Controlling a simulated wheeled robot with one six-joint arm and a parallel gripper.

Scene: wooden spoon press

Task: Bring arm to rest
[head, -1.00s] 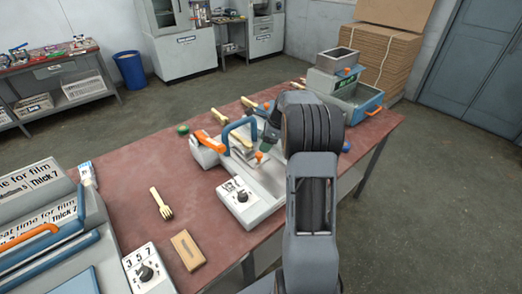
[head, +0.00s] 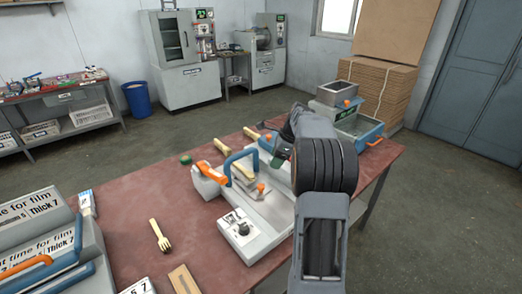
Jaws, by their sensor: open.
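My arm rises from the lower right, and my gripper (head: 274,151) is at its far end, behind the press and partly hidden by my arm. It is open, and I see nothing held in it. The press (head: 268,208) stands on the red-brown table (head: 135,205), with a blue handle (head: 240,160), an orange lever (head: 211,172) and a dial box (head: 238,228). A wooden piece (head: 243,171) lies on the press. My gripper looks apart from the press.
A wooden fork (head: 159,235) and a wooden block (head: 184,280) lie left of the press. Wooden spoons (head: 222,146) lie behind it.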

